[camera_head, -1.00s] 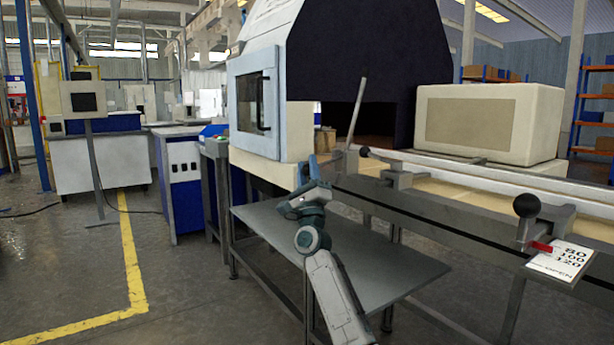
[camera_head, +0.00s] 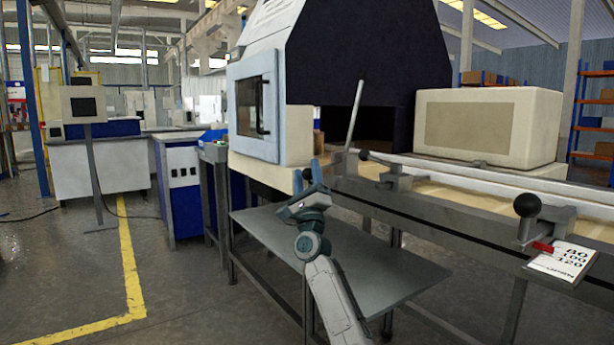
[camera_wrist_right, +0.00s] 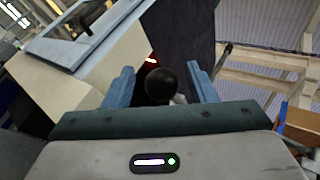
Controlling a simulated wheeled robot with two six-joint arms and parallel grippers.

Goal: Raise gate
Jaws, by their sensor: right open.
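My right gripper (camera_head: 307,179) is open, in front of the hooded machine (camera_head: 270,60) and above the grey lower shelf (camera_head: 330,240). In the right wrist view a black ball knob (camera_wrist_right: 160,86) shows between the two blue fingers, which are apart; I cannot tell how deep between them it sits. In the head view a black knob on a lever (camera_head: 364,154) stands right of the gripper; whether it is the same knob is unclear. The dark opening under the hood (camera_head: 375,125) has no gate I can pick out clearly. My left gripper is out of view.
A pale slanted rod (camera_head: 355,112) rises beside the opening. A second black knob (camera_head: 527,205) and a white card with numbers (camera_head: 562,259) sit at the rail's front right. A cream box (camera_head: 488,125) stands behind the rail.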

